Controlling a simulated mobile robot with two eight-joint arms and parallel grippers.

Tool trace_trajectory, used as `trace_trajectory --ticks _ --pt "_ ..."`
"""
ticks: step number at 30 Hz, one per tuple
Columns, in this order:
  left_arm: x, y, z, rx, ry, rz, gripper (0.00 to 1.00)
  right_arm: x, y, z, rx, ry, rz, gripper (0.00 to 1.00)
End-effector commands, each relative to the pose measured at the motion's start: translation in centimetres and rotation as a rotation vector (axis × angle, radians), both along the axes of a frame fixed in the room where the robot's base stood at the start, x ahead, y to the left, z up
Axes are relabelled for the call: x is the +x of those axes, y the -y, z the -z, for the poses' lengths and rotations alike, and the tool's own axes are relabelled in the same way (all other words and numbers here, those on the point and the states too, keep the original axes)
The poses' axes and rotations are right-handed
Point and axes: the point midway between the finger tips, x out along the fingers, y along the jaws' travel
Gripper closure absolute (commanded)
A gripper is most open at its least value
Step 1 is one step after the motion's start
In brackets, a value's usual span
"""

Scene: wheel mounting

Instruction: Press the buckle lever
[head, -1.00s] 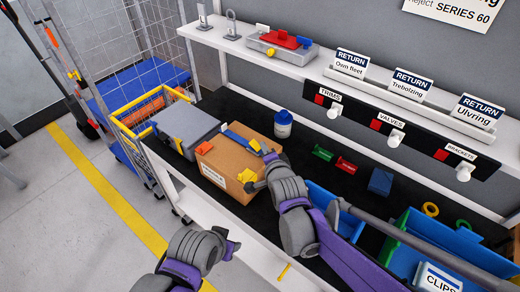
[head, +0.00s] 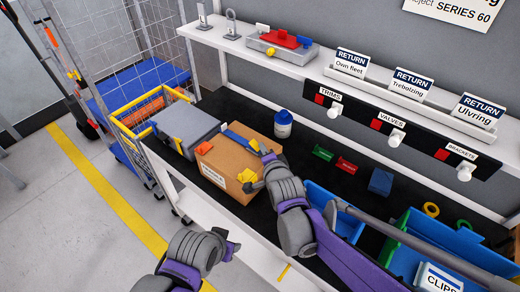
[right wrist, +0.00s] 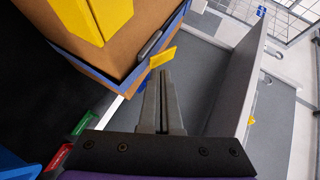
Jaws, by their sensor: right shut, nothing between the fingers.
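A brown cardboard box (head: 225,172) with a blue strap (head: 240,140) across its top stands on the dark bench. In the right wrist view, the box (right wrist: 125,50) has a blue band along its edge, a small grey metal part and a yellow tab (right wrist: 163,56), which looks like the buckle lever. My right gripper (right wrist: 165,74) is shut and empty, its tips just short of the yellow tab. I cannot tell whether they touch.
A wire cart (head: 150,105) stands at the bench's left end.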

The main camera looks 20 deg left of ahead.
Motion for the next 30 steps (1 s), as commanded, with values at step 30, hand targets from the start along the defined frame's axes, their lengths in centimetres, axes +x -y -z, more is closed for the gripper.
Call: trace_trajectory --ticks 30 --pt "-0.1 0.0 0.5 0.0 -0.002 0.0 0.5 0.2 -0.7 1.1 -0.001 -0.005 -0.001 1.0"
